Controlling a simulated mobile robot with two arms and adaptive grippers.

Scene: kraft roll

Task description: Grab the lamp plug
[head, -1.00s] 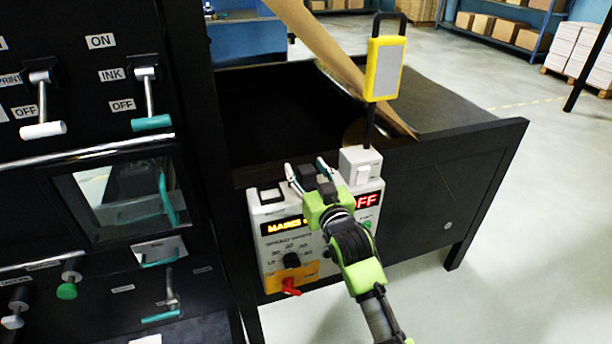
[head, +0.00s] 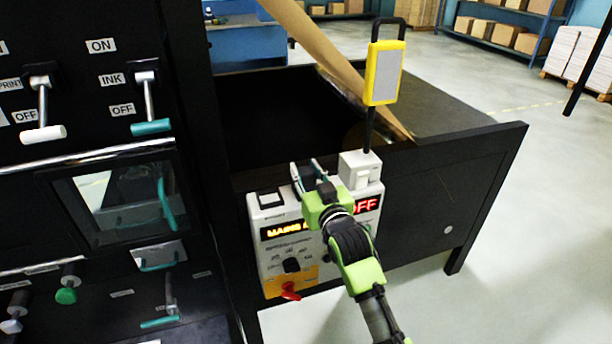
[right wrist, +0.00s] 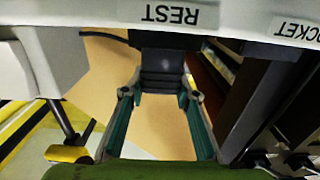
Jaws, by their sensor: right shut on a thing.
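The lamp plug (right wrist: 162,62) is a dark ribbed block in the right wrist view, under the REST label (right wrist: 170,15). My right gripper (right wrist: 162,84) is shut on it, one teal finger on each side. In the head view my right gripper (head: 307,166) is at the top edge of the light grey control box (head: 263,236), and the plug cannot be made out clearly there. My left gripper is not in view.
The control box has a lit display, a knob and a red handle (head: 290,291). A SOCKET label (right wrist: 297,30) is at the right of the wrist view. A dark machine panel (head: 90,200) with levers stands at the left.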

